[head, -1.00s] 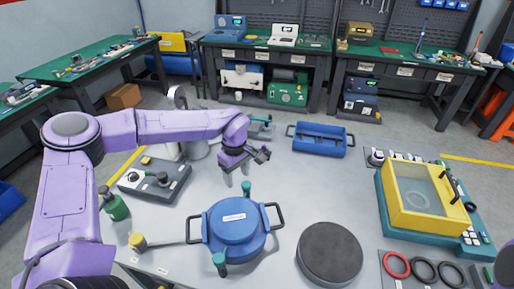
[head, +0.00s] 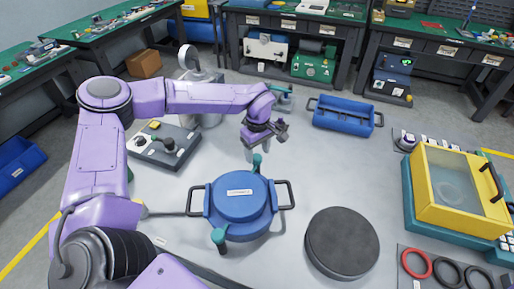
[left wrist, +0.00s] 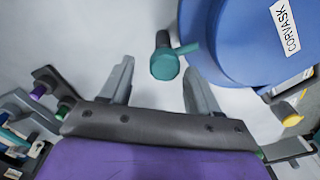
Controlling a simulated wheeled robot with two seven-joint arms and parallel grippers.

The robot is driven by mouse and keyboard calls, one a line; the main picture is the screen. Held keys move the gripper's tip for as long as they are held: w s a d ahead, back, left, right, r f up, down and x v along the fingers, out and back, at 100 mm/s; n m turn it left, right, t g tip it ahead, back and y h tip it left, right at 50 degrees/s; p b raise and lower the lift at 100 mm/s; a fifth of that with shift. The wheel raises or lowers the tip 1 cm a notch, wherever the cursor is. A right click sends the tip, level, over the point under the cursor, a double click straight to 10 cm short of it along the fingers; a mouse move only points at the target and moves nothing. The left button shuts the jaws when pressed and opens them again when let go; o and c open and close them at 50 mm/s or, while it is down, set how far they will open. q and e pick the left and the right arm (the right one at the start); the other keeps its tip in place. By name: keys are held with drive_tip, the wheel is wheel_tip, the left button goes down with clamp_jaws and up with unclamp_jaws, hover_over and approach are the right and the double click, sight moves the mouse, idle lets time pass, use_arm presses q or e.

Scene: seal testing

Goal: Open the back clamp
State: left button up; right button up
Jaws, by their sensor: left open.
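The blue round vessel (head: 238,199) stands on the grey table with a side handle at left and right. Its back clamp (head: 257,163) is a teal knobbed lever at the rear rim; the front clamp (head: 218,238) is at the near rim. My left gripper (head: 256,150) is open and empty, fingers pointing down just behind and over the back clamp. In the left wrist view, the back clamp's teal knob (left wrist: 165,65) shows between and slightly beyond the open fingertips (left wrist: 158,78), beside the vessel (left wrist: 245,40). Contact cannot be told. My right gripper is not seen.
A black round disc (head: 342,243) lies right of the vessel. A blue tray (head: 342,114) is behind, a yellow-framed box (head: 455,185) far right, red and black rings (head: 416,263) near it. A dark control box (head: 165,145) stands left.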

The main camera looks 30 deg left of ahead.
use_arm(q)
drive_tip(key=shift+s+f, duration=0.45)
drive_tip(key=shift+f, duration=0.15)
drive_tip(key=shift+w, duration=0.1)
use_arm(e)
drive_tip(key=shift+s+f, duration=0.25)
use_arm(q)
drive_tip(key=shift+w+f, duration=0.15)
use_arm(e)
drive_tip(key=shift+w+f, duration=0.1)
